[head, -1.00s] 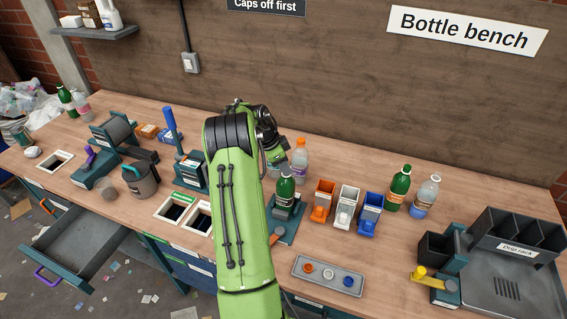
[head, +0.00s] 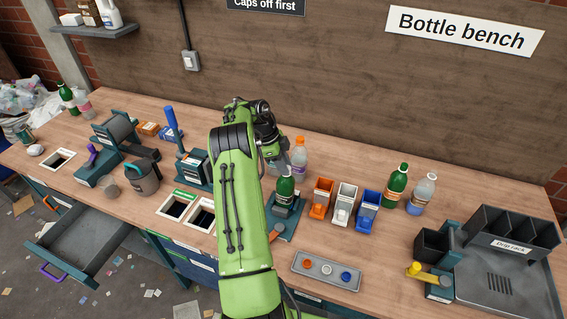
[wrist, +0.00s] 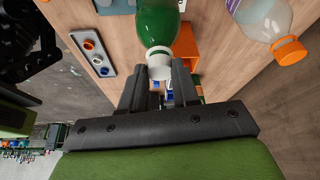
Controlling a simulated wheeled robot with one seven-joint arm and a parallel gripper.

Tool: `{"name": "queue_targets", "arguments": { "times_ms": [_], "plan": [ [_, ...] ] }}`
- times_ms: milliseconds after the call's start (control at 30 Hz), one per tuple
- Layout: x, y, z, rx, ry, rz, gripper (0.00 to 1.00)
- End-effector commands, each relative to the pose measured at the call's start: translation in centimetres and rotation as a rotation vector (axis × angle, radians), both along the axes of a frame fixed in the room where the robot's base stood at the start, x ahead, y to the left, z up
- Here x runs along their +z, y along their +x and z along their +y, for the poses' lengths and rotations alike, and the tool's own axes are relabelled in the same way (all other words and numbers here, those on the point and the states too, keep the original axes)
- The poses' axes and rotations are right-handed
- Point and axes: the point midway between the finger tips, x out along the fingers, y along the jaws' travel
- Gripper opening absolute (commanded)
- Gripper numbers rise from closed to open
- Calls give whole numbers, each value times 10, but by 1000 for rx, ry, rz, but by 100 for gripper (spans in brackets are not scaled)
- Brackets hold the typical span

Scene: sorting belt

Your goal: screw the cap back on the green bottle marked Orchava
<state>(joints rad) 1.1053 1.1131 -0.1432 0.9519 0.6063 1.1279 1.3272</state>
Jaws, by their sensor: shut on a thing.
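A green bottle (head: 284,191) with a pale label stands upright in a dark teal holder (head: 287,222) near the middle of the bench. The lettering on its label is too small to read. In the wrist view the bottle (wrist: 157,20) has a white cap (wrist: 159,64) at its mouth. My gripper (wrist: 160,72) is shut on this cap, with one finger on each side of it. I cannot tell how far the cap is threaded on. In the head view my arm hides most of the gripper, which is by the bottle's top.
A clear bottle with an orange cap (head: 299,158) stands close behind. Orange, white and blue bins (head: 343,204) are to the right, then another green bottle (head: 396,186) and a clear one. A grey tray (head: 308,276) with orange, white and blue caps lies in front.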

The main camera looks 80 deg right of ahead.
Motion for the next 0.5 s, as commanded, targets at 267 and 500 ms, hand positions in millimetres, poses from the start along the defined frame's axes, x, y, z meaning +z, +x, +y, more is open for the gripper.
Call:
{"name": "queue_targets", "arguments": {
  "times_ms": [267, 500],
  "plan": [
    [0, -1, 2, -168, 10, 4, 1],
    [0, -1, 2, -328, 9, 4, 1]
  ]
}}
